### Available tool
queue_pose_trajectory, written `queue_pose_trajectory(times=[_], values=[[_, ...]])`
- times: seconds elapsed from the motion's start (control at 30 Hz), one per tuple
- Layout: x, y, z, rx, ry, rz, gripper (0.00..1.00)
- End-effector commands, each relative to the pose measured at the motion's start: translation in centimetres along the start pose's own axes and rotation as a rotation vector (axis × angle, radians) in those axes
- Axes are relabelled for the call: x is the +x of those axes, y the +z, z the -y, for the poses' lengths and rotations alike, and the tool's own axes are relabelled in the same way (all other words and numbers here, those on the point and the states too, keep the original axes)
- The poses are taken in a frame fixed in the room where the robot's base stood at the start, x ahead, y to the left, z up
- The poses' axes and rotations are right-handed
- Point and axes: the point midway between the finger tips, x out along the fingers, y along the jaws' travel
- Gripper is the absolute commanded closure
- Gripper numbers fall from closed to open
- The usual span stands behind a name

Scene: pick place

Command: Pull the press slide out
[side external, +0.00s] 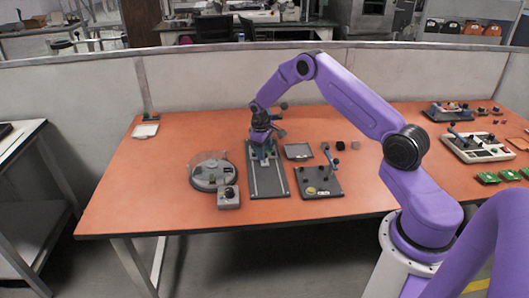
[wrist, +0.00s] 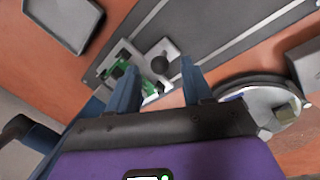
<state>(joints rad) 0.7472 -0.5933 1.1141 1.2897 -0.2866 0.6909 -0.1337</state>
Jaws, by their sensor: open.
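The press slide is a small light-grey carriage with a round dark knob (wrist: 161,58) and green parts beside it, on a dark base with two pale rails (wrist: 215,35) in the wrist view. In the side external view that railed base (side external: 268,183) lies mid-table, and my gripper (side external: 262,150) is over its far half, hiding most of the carriage. In the wrist view my gripper (wrist: 158,80) is open, its two blue fingers apart, with part of the carriage showing between and beyond them. I cannot tell whether either finger touches it.
A round device with a clear cover (side external: 209,171) and a grey knob box (side external: 229,197) stand close on the left. A dark tray (side external: 298,151) and a dark plate with a lever and buttons (side external: 319,181) are close on the right. The table's left part is mostly clear.

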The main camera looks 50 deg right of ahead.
Motion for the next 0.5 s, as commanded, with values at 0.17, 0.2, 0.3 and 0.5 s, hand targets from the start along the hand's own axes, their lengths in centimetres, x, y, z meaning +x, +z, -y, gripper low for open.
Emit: queue_pose_trajectory(times=[0.17, 0.2, 0.3, 0.5], values=[[1.28, 0.04, -0.02, 0.001, 0.000, 0.000, 0.50], [1.41, 0.04, -0.01, 0.001, 0.000, 0.000, 0.50], [1.52, 0.03, -0.01, 0.001, 0.000, 0.000, 0.50], [1.49, 0.03, 0.00, 0.001, 0.000, 0.000, 0.53]])
